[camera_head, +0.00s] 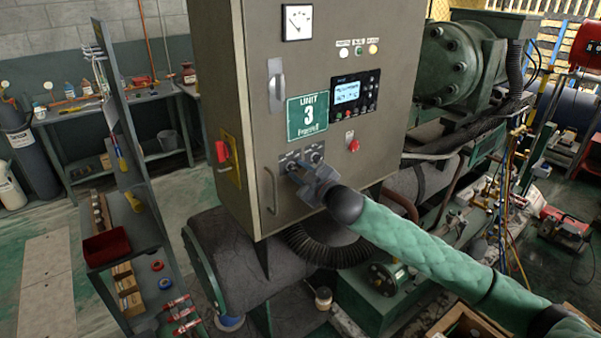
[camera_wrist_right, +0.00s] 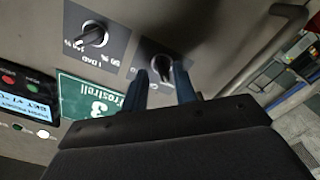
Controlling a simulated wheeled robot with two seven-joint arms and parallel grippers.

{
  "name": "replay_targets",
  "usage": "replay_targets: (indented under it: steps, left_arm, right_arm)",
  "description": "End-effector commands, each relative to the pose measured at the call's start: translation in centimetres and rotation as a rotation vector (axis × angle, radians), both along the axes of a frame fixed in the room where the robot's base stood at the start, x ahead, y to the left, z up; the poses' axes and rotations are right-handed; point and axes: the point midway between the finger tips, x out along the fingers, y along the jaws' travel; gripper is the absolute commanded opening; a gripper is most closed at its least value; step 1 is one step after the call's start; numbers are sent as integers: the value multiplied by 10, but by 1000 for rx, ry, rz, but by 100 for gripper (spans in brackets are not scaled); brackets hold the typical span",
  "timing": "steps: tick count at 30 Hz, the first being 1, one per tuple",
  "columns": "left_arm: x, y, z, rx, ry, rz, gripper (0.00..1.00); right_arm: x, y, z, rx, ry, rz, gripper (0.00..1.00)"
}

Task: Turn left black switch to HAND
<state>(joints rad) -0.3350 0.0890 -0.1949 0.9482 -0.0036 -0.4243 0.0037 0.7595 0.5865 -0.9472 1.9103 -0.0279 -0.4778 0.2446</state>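The grey control cabinet (camera_head: 245,110) carries two black rotary switches on its front, below the green UNIT 3 sign (camera_head: 307,117). In the right wrist view, which is turned nearly upside down, the left black switch (camera_wrist_right: 162,67) shows between the fingertips of my right gripper (camera_wrist_right: 160,72). The right black switch (camera_wrist_right: 93,35), on its LOAD % plate, is clear of the fingers. The fingers are apart, one on each side of the left switch; contact is not clear. In the head view my right gripper (camera_head: 297,176) partly hides the left switch. Its position label is unreadable. My left gripper is out of view.
A red emergency button (camera_head: 353,145) and a lit display panel (camera_head: 352,93) are on the cabinet front. A vertical door handle (camera_head: 270,190) is just left of my gripper. A red side switch (camera_head: 223,151) is on the cabinet's left face. Hoses and a tank lie below.

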Motion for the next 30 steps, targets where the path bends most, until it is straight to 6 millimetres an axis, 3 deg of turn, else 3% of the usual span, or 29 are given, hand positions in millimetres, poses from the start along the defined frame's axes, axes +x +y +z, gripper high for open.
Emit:
replay_targets:
  steps: [5,30]
  left_arm:
    - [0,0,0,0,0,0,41]
    - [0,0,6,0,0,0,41]
  right_arm:
    - [-3,-2,-1,0,2,0,28]
    - [-57,-41,-3,1,4,0,28]
